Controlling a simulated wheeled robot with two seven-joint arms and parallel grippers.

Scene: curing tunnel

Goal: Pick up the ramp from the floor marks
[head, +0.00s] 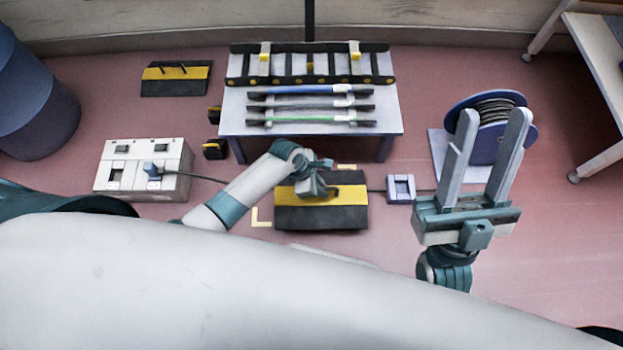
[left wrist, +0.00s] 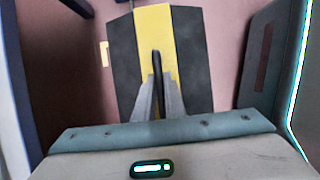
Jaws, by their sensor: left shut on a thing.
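The ramp (head: 320,215), black with a yellow band across it, lies at the pale yellow corner marks (head: 261,218) on the floor. In the left wrist view the ramp (left wrist: 190,60) fills the upper middle, with a thin dark upright handle (left wrist: 157,70) on it. My left gripper (head: 318,190) is over the ramp, and its fingers (left wrist: 158,95) are shut on the handle. The head view cannot show whether the ramp is off the floor. My right gripper (head: 490,150) is open and empty, raised to the right of the ramp.
A table (head: 390,122) with coloured bars and a rack stands behind the ramp. A switch box (head: 140,170) is at left, with a cable running right to a small grey frame (head: 400,188). A cable reel (head: 490,120) is at right. Another black-yellow ramp (head: 175,78) lies at the back left.

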